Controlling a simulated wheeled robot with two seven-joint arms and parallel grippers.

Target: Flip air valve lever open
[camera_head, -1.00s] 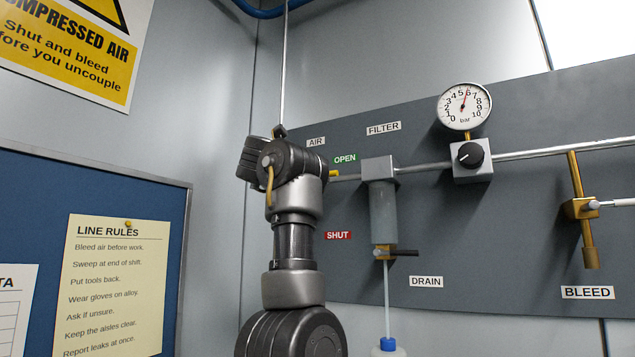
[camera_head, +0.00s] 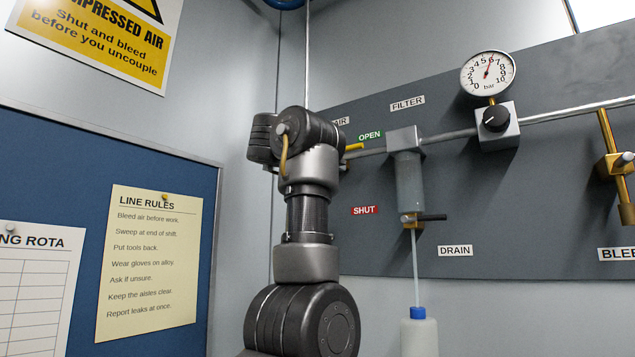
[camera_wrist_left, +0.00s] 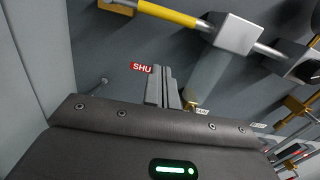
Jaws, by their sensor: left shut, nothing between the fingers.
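The air valve's yellow lever (camera_head: 354,147) shows as a short piece past my left arm, below the green OPEN label (camera_head: 370,135). In the left wrist view the lever (camera_wrist_left: 168,13) lies along the pipe, beside the grey filter head (camera_wrist_left: 236,33). The valve body is mostly hidden behind my arm in the head view. My left gripper (camera_wrist_left: 163,73) is shut and empty, its tips just beside the red SHUT label (camera_wrist_left: 140,67) in the picture and apart from the lever. My arm hides this gripper in the head view. My right gripper is not in view.
The filter bowl (camera_head: 410,182) has a drain tap with a dark handle (camera_head: 432,217), with a bottle (camera_head: 419,338) below. A pressure gauge (camera_head: 487,74) reads about 6 bar above the regulator knob (camera_head: 496,118). A blue notice board (camera_head: 60,140) stands left of my arm.

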